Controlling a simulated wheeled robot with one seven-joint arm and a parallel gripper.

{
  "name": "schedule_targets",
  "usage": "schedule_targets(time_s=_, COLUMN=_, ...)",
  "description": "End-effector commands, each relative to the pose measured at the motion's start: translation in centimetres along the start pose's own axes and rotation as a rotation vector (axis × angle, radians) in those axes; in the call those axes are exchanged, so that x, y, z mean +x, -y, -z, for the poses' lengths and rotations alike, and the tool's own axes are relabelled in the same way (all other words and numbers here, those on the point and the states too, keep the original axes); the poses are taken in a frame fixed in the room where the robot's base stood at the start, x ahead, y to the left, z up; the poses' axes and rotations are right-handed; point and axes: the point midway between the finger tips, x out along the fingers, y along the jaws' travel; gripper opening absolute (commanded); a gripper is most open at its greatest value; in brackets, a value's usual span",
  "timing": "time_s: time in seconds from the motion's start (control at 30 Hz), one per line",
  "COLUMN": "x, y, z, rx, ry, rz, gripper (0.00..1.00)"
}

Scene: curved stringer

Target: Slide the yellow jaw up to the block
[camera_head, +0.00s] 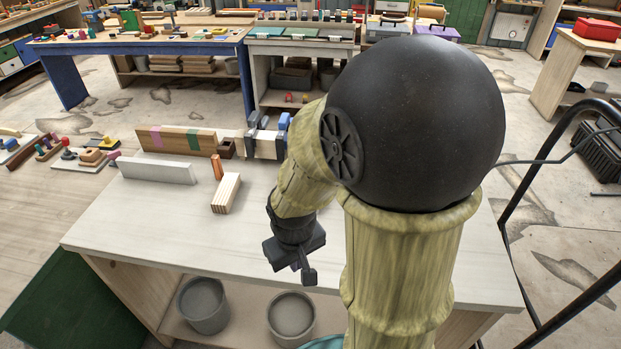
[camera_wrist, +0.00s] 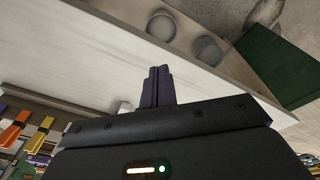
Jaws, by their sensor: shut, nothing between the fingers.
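My gripper (camera_head: 304,272) hangs over the right front part of the pale workbench (camera_head: 130,225), in front of my arm. In the wrist view its dark fingers (camera_wrist: 157,87) are together and empty, with the bench top beyond them. I cannot make out a yellow jaw for certain in the head view; my arm covers part of the bench. Candidate blocks stand at the back: a light wooden block (camera_head: 226,193), a small upright orange piece (camera_head: 217,167) and a dark brown block (camera_head: 227,148). My gripper touches none of them.
A long striped board (camera_head: 175,139) and a white bar (camera_head: 157,172) stand along the bench's back left. Grey and blue fixtures (camera_head: 265,145) stand near my arm. The front left bench top is clear. Two grey buckets (camera_head: 203,305) (camera_head: 291,318) are below.

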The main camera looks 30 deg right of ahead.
Motion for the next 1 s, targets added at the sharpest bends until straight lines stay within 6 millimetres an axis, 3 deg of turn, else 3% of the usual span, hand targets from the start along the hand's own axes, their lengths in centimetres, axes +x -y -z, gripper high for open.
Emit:
schedule_targets(time_s=0.27, x=5.2, y=-3.8, z=-1.8, rx=-0.435, ry=0.356, rz=-0.229, gripper=0.00)
schedule_targets(time_s=0.47, x=7.2, y=-8.1, z=-0.3, rx=-0.782, ry=0.595, rz=-0.490, gripper=0.00)
schedule_targets(time_s=0.6, x=7.7, y=-10.4, z=2.8, rx=-1.032, ry=0.733, rz=-0.715, gripper=0.00)
schedule_targets(time_s=0.73, x=7.9, y=-11.2, z=7.1, rx=-1.269, ry=0.830, rz=-0.952, gripper=0.00)
schedule_targets(time_s=0.9, x=8.2, y=-9.6, z=13.4, rx=-1.558, ry=0.898, rz=-1.269, gripper=0.00)
schedule_targets(time_s=1.0, x=8.4, y=-8.2, z=15.9, rx=-1.669, ry=0.904, rz=-1.398, gripper=0.00)
